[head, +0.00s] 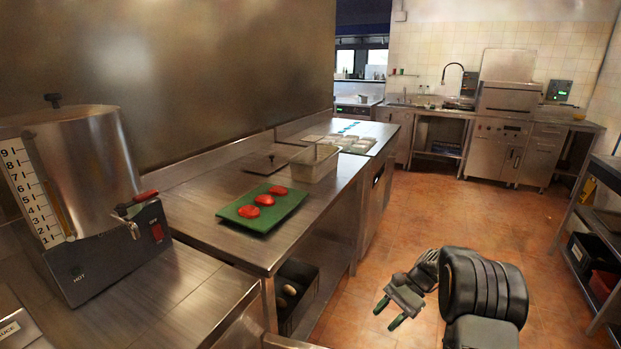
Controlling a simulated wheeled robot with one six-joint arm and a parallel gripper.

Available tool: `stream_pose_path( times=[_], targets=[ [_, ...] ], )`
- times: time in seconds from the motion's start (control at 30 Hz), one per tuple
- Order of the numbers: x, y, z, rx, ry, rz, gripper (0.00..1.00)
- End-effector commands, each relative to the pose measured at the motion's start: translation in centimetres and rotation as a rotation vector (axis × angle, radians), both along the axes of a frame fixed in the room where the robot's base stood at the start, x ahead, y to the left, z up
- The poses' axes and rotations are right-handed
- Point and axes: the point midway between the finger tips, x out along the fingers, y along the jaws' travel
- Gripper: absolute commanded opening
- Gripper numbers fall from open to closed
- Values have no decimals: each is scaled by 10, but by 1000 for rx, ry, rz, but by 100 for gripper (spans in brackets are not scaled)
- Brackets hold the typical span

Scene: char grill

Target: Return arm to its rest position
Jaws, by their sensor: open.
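My gripper (390,313) is at the lower right of the head view, over the orange tiled floor. Its two green-tipped fingers are apart and point down and to the left. Nothing is between them. My arm is folded to the right of it, clear of the steel counter (225,183). The gripper touches nothing that I can see.
On the counter, a green board (284,209) holds three red patties or slices. Behind it is a pale container (316,163). A steel urn (85,165) stands at left. Shelving (607,225) is at right. The tiled floor (430,205) between is clear.

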Motion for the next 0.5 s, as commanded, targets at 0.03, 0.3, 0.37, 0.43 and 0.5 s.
stream_pose_path(
  times=[0.03, 0.3, 0.37, 0.43, 0.5],
  targets=[
    [-9, 8, 33, -55, -66, 44, 43],
    [-73, 33, 131, -338, -428, 290, 43],
    [-88, 36, 148, -395, -512, 348, 43],
    [-106, 38, 165, -456, -608, 415, 43],
    [-122, 40, 178, -512, -699, 477, 43]
  ],
)
